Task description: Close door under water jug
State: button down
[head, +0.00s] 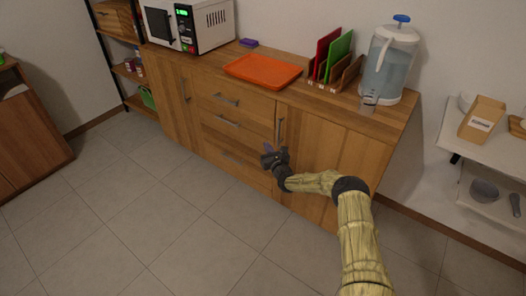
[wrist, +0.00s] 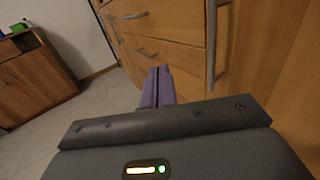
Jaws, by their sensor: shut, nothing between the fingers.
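The water jug (head: 392,62), clear with a blue knob, stands on the right end of the wooden cabinet. The door (head: 322,146) under it is a wooden panel with a vertical grey handle (head: 281,129) on its left side. The handle also shows in the wrist view (wrist: 212,45). The door looks flush or nearly flush with the cabinet front; I cannot tell whether a small gap is left. My gripper (head: 268,151) is shut and empty, low in front of the drawers, left of and below the handle. Its purple fingers (wrist: 157,86) point along the cabinet front. My arm hides the door's lower part.
Drawers (head: 232,122) are left of the door and look shut. On the counter are an orange tray (head: 262,70), upright boards (head: 330,55) and a microwave (head: 190,24). A white shelf (head: 485,142) stands at the right. The tiled floor (head: 150,215) is clear at the left.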

jog(key=shift+s+a+p, duration=0.15)
jog(key=shift+s+a, duration=0.1)
jog(key=shift+s, duration=0.4)
jog(key=shift+s+a+p, duration=0.15)
jog(key=shift+s+a, duration=0.15)
jog(key=shift+s, duration=0.35)
jog(key=shift+s+a+p, duration=0.15)
jog(key=shift+s+a, duration=0.1)
jog(key=shift+s, duration=0.4)
jog(key=shift+a, duration=0.15)
